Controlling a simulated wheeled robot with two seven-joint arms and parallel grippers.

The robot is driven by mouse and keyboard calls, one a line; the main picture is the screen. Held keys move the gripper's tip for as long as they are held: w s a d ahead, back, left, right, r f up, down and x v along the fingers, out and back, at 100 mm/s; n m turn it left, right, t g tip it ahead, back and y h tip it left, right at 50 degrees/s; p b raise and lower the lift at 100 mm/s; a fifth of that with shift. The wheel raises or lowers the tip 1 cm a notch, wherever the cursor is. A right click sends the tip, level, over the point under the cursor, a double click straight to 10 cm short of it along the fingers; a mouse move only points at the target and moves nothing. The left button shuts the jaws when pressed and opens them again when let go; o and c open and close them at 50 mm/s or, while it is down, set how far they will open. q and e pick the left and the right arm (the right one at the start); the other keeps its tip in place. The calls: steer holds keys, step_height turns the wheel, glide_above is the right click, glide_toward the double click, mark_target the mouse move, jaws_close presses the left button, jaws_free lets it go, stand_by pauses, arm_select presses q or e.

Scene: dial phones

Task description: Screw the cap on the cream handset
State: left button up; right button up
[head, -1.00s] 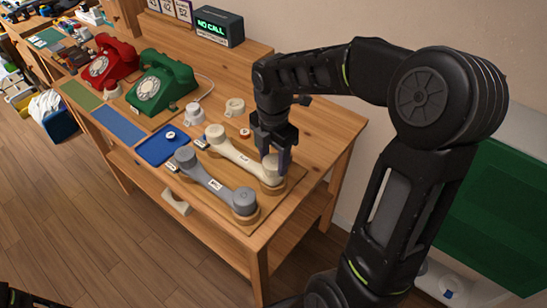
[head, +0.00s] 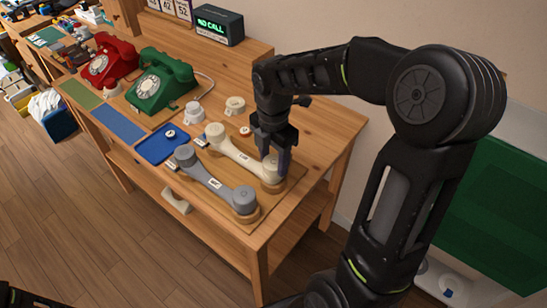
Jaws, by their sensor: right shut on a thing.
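The cream handset (head: 238,153) lies on a wooden cradle board on the table, its near right end under my right gripper. My right gripper (head: 274,168) points down and is shut on the cap (head: 271,167) at that end; the fingers partly hide the cap, and I cannot tell how it sits on the handset. The handset's far left end (head: 215,133) has a cream round top. My left gripper is not in view; only a dark bit of my left arm shows at the bottom left corner.
A grey handset (head: 213,184) lies parallel in front of the cream one. A blue tray (head: 163,147) holds a small part. Cream pieces (head: 193,114) (head: 235,106) stand behind. Green (head: 162,80) and red (head: 108,60) dial phones stand at the left. A display box (head: 218,26) reads "NO CALL".

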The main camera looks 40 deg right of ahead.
steer(key=shift+f, duration=0.25)
steer(key=o, duration=1.3)
steer(key=shift+c, duration=0.2)
step_height(320, 180, up, 8)
steer(key=shift+f, duration=0.1)
steer(key=shift+c, duration=0.4)
